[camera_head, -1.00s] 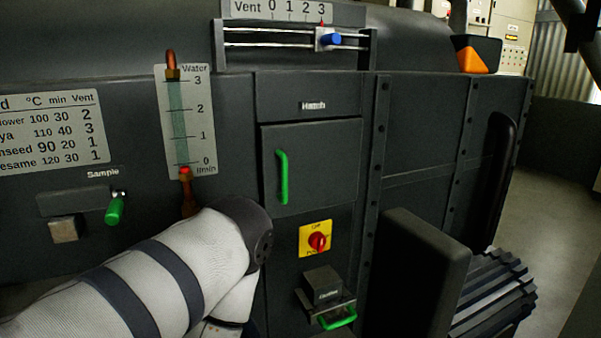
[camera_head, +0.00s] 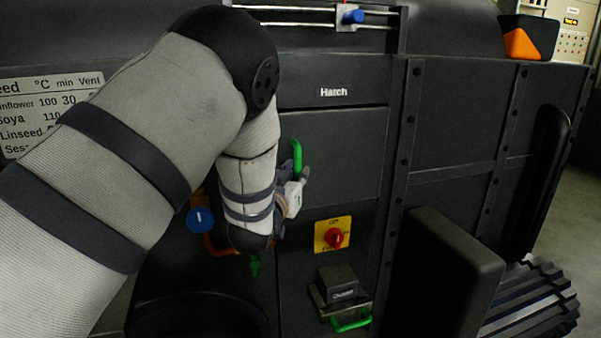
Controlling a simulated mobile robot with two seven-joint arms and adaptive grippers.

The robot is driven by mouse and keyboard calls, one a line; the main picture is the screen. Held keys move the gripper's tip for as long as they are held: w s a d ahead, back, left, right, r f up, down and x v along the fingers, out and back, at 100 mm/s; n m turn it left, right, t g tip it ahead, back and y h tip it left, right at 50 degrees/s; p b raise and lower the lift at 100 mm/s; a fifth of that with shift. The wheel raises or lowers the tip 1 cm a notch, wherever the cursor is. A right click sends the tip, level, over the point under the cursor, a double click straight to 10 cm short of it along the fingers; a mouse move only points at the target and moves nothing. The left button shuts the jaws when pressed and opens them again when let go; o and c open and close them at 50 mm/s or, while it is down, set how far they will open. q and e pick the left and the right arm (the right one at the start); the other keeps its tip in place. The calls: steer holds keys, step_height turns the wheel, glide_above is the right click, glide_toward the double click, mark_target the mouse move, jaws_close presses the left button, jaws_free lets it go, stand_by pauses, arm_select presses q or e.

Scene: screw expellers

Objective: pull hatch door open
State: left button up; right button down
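The hatch door (camera_head: 345,150) is a dark grey panel under the white "Hatch" label, and it looks closed. Its green vertical handle (camera_head: 297,156) shows only in its upper part. My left arm comes in from the left and bends down in front of the door's left side. My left gripper (camera_head: 303,174) is at the lower part of the handle, mostly hidden behind my own wrist. I cannot tell whether its fingers are around the handle or only beside it. My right gripper is not in view.
A yellow plate with a red rotary switch (camera_head: 334,236) sits below the door. Under it is a small box with a green handle (camera_head: 351,321). A dark upright panel (camera_head: 447,265) stands out at the right. A blue valve knob (camera_head: 200,220) is left of my wrist.

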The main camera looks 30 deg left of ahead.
arm_select(q)
steer(key=shift+x, duration=1.1)
jaws_close()
